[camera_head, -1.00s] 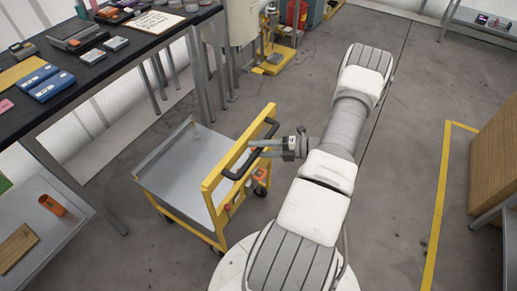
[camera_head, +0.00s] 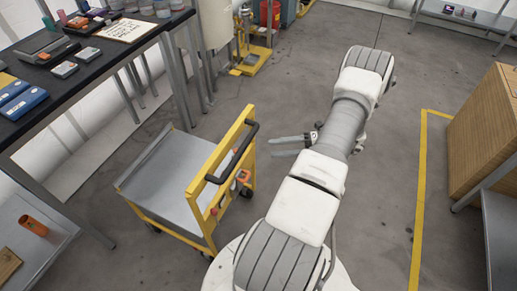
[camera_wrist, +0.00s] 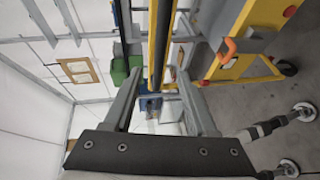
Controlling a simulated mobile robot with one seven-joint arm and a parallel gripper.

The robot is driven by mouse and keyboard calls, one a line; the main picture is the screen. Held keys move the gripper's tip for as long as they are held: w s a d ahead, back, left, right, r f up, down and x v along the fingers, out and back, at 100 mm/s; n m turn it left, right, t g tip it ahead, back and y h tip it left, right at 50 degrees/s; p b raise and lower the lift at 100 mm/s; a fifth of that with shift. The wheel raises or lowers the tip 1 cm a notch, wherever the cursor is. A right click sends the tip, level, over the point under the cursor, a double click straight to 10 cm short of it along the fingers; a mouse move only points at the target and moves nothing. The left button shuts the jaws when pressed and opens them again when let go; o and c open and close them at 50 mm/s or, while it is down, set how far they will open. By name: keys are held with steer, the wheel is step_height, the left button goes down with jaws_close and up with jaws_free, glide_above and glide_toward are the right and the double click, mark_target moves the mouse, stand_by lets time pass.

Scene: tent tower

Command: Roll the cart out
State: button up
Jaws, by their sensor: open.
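The cart has a grey tray (camera_head: 172,172), a yellow frame (camera_head: 204,183) and a black handle (camera_head: 233,152) along its right side. It stands on the floor beside the dark-topped table in the head view. My gripper (camera_head: 273,147) is open and empty, to the right of the handle and apart from it, with its fingers pointing left towards the cart. In the wrist view, the fingers (camera_wrist: 163,75) are spread, with the cart's yellow upright frame (camera_wrist: 161,35) beyond the gap. An orange part (camera_wrist: 228,48) of the cart shows to the right there.
The dark-topped table (camera_head: 100,50) with boxes and devices is at the upper left. A lower shelf (camera_head: 35,232) holds an orange cup. A wooden cabinet (camera_head: 487,125) and yellow floor line (camera_head: 422,180) lie right. Red and yellow equipment (camera_head: 255,55) stands behind. The middle floor is clear.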

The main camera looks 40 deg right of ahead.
steer(key=v, duration=0.5)
steer(key=shift+w+a, duration=0.1)
stand_by(0.4)
